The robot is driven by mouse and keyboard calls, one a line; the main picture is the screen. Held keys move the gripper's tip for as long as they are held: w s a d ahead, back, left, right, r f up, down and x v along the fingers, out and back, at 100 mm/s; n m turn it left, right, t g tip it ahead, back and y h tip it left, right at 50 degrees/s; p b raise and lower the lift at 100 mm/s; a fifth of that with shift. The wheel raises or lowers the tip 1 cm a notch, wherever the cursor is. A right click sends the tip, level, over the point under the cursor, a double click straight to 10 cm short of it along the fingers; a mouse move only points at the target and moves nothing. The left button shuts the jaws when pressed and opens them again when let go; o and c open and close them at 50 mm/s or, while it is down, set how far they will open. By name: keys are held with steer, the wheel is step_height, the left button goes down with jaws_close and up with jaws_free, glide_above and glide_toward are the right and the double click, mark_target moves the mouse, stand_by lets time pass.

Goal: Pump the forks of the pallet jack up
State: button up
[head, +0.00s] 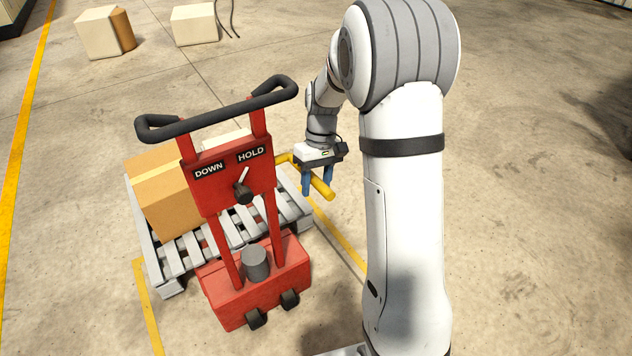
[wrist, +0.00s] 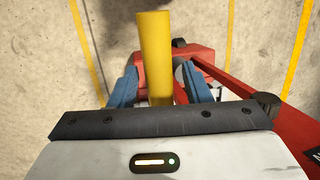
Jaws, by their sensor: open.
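The red pallet jack (head: 255,283) stands with its black looped handle (head: 215,112) at the top. Its panel reads DOWN and HOLD, and a small lever (head: 243,188) with a pale tip points toward HOLD. A yellow pump lever (head: 322,188) sticks out to the right of the jack. My gripper (head: 318,188) is at this lever, with its blue fingers open. In the wrist view, the yellow lever (wrist: 155,50) lies between the two open fingers (wrist: 157,85), with gaps on both sides. The forks are hidden by the pallet and the jack body.
A grey slatted pallet (head: 172,286) behind the jack carries a cardboard box (head: 165,200) and a paler item behind the panel. Two boxes (head: 98,35) (head: 195,25) and a thin dark cable lie at the back. Yellow floor lines (head: 20,140) run around; floor at right is clear.

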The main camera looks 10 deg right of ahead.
steer(key=p+v, duration=0.1)
steer(key=v, duration=0.7)
steer(key=shift+c, duration=0.4)
